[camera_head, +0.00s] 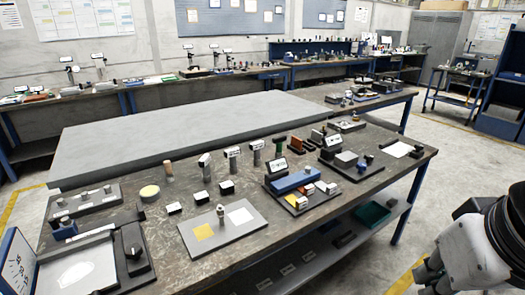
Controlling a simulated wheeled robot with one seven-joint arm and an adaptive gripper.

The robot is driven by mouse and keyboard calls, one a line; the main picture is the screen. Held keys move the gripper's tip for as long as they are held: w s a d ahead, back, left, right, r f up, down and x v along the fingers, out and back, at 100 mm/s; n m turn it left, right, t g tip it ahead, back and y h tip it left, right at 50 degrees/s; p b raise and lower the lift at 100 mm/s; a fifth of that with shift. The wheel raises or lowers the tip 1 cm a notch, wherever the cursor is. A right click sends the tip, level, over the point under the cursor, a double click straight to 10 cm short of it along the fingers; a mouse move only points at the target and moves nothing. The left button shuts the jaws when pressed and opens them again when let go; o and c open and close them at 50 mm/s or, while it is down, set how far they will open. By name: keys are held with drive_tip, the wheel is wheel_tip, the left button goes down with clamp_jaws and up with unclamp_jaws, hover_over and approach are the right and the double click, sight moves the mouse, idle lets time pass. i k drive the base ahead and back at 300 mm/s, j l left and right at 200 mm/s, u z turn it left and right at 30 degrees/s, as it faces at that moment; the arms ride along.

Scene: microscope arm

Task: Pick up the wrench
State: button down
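I cannot pick out a wrench with certainty in the head view; the tools on the benches are small. My arm shows at the lower right corner, to the right of the near workbench (190,262) and apart from it. A dark part at its lower end looks like my gripper (428,273), partly cut off by the frame edge. Its fingers cannot be made out, and nothing is visibly held.
The near bench carries a grey plate with yellow and white squares (222,232), a blue block (295,181), small stands and a scale-like device (75,268). A large grey slab (190,130) lies behind. Open floor (455,165) lies right; a blue cart (458,88) stands beyond.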

sight(203, 162)
drive_tip(key=i+u, duration=0.2)
drive_tip(key=u, duration=0.45)
drive_tip(key=i+l+u, duration=0.25)
drive_tip(key=i, duration=0.25)
drive_tip(key=i+l+u, duration=0.3)
drive_tip(key=i+l, duration=0.5)
drive_tip(key=l, duration=0.05)
